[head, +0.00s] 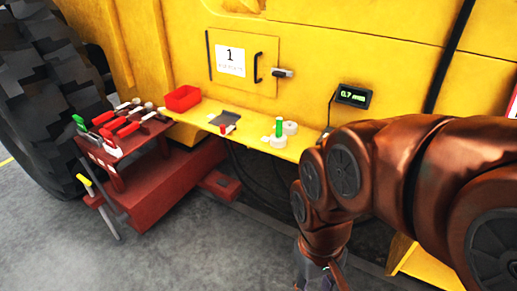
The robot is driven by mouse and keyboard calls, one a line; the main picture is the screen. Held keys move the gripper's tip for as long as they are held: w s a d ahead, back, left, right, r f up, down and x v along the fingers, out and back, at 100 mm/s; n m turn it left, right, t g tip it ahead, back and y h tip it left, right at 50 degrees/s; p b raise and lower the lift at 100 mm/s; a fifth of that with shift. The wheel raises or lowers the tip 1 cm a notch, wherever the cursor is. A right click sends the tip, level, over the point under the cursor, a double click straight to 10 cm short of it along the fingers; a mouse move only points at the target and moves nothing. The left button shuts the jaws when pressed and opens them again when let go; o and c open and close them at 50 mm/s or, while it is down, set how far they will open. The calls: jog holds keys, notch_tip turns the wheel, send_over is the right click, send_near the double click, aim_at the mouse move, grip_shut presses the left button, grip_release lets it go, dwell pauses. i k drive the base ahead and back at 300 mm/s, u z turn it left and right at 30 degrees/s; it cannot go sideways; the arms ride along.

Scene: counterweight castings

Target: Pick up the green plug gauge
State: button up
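A small green cylinder (279,127), which looks like the green plug gauge, stands upright on the yellow shelf (195,118). It is close to white round pieces (290,128), and its lower end meets a white part. My gripper (322,279) is at the bottom edge of the head view, below and to the right of the gauge and well apart from it. The gripper is cut off by the frame, so I cannot tell whether its fingers are open or shut.
A red bin (182,98), a dark cloth (225,119) and a small red item (227,129) are on the shelf. A red tool stand (125,150) with several tools, one green-topped, stands left. A digital display (353,96) is on the yellow body. Grey floor is open at lower left.

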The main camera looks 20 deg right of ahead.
aim_at(279, 121)
jog(key=u, duration=0.2)
jog(key=k, duration=0.6)
jog(key=u, duration=1.25)
jog(key=i, duration=1.15)
jog(key=z, duration=0.6)
jog(key=i, duration=0.8)
jog(key=z, duration=1.15)
jog(key=i, duration=0.2)
jog(key=z, duration=0.05)
